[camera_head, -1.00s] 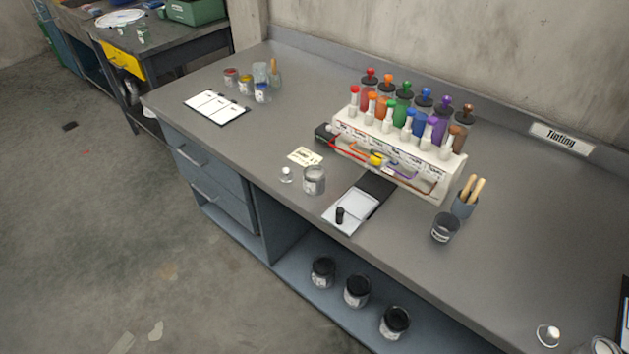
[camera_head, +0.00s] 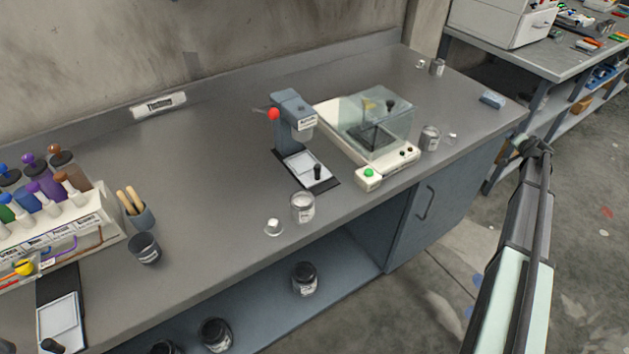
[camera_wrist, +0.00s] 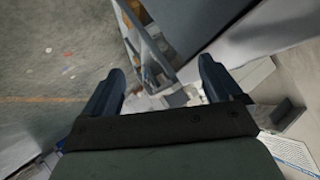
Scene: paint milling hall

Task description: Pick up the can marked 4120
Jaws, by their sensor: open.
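Several small cans show in the head view, and I cannot read the number 4120 on any of them. One can (camera_head: 302,207) stands at the bench's front edge, near the middle. A second can (camera_head: 429,138) stands right of the glass-covered balance, and a third can (camera_head: 437,67) is at the far right. On the shelf below are dark-topped cans, one at the middle (camera_head: 305,279) and one further left (camera_head: 215,335). My gripper (camera_wrist: 160,82) shows in the wrist view, with its two fingers apart and nothing between them. No can is recognisable in that view.
On the bench (camera_head: 230,120) stand a mixing stand (camera_head: 292,115), a balance (camera_head: 369,125), a dark cup (camera_head: 145,248) and a tinting rack (camera_head: 60,230). A small white knob (camera_head: 273,227) lies beside the middle can. The bench's back middle is clear. Another table (camera_head: 560,60) stands at right.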

